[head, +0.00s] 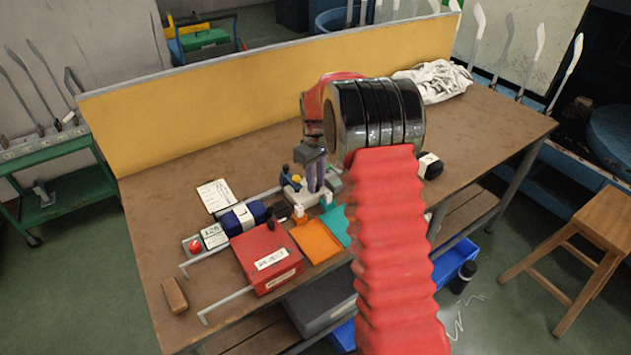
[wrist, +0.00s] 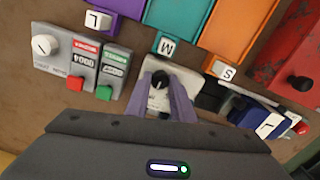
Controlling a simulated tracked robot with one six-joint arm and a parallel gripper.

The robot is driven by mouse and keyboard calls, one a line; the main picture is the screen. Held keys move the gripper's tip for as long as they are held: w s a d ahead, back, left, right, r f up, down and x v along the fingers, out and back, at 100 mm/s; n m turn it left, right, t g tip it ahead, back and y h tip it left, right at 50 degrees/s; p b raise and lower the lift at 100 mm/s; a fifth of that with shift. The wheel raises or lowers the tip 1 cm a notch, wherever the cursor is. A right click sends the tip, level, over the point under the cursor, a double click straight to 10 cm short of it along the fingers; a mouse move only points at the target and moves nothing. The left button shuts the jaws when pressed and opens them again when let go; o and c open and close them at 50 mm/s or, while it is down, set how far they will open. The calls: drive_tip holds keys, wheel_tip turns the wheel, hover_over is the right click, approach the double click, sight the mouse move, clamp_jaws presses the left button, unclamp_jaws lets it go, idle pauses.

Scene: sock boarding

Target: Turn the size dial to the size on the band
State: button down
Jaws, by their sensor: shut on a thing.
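The size dial (wrist: 159,79) is a black knob on a pale grey base, seen in the middle of the wrist view. My gripper (wrist: 165,92) has its purple fingers shut on the knob, one finger on each side. The fingers hide part of the dial face, and I cannot read its setting. In the head view my gripper (head: 315,178) points down at the pale base (head: 296,196). A dark blue sock bundle (head: 228,222) with a white band (head: 243,216) lies to the left. The band also shows in the wrist view (wrist: 267,127); its letter looks like L.
Purple L (wrist: 120,24), teal M (wrist: 178,28) and orange S (wrist: 240,28) trays lie beside the dial. A grey counter panel with a white knob (wrist: 45,45) and red and green buttons is near. A red box (head: 267,257) stands at the front. Another dark bundle (head: 430,170) is right of my arm.

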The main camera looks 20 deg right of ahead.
drive_tip(key=shift+m, duration=0.4)
drive_tip(key=m, duration=0.4)
drive_tip(key=shift+m, duration=2.1)
drive_tip(key=c, duration=1.5)
unclamp_jaws()
drive_tip(key=shift+c, duration=0.2)
